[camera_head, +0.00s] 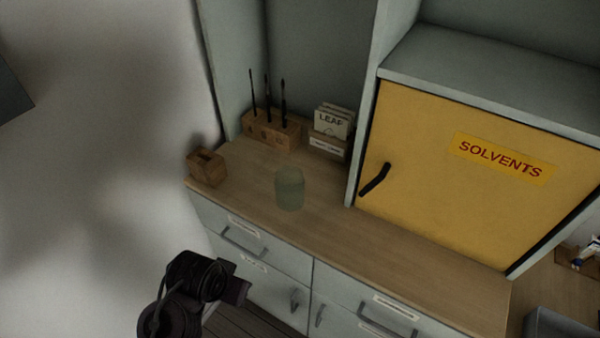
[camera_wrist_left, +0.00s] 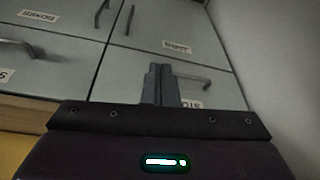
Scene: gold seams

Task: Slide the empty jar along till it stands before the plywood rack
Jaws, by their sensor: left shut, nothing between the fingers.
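A pale, see-through greenish jar (camera_head: 289,190) stands upright on the wooden counter (camera_head: 245,185), near its front edge, and looks empty. Behind it, against the back wall, a wooden rack (camera_head: 270,133) holds several upright dark brushes. To the rack's right is a wooden holder (camera_head: 328,146) with cards marked LEAF. I cannot tell for sure which of these is plywood. My left gripper (camera_head: 238,291) is in front of the drawers, below the counter and apart from the jar. In the left wrist view its fingers (camera_wrist_left: 160,84) are together with nothing between them. My right gripper is not in view.
A yellow SOLVENTS cabinet (camera_head: 470,170) with a black handle stands at the right. Drawer handles (camera_head: 242,243) stick out near my left gripper. The counter strip right of the jar is clear.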

